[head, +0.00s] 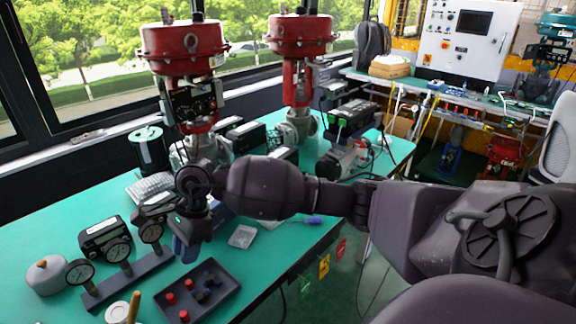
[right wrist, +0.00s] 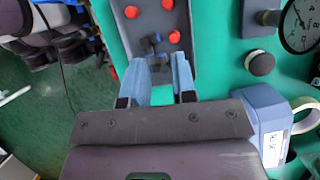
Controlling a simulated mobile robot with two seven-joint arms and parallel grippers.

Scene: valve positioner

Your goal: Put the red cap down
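A dark grey tray (head: 215,302) lies on the green table and holds three red caps, one near its middle (head: 189,284), one at its left (head: 170,298) and one at its front (head: 184,315). Small dark and blue fittings (head: 208,284) lie among them. My right gripper (head: 186,252) points down above the tray's far edge. In the right wrist view, its two blue fingers (right wrist: 160,66) stand apart with no cap seen between them. The red caps (right wrist: 174,36) lie in the tray beyond the fingertips. My left gripper is not in view.
A row of pressure gauges on a dark stand (head: 130,280) is left of the tray. A round grey-white object (head: 46,275) is at the far left. Two red valve actuators (head: 183,50) stand behind. A small clear packet (head: 242,236) lies right of the gripper.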

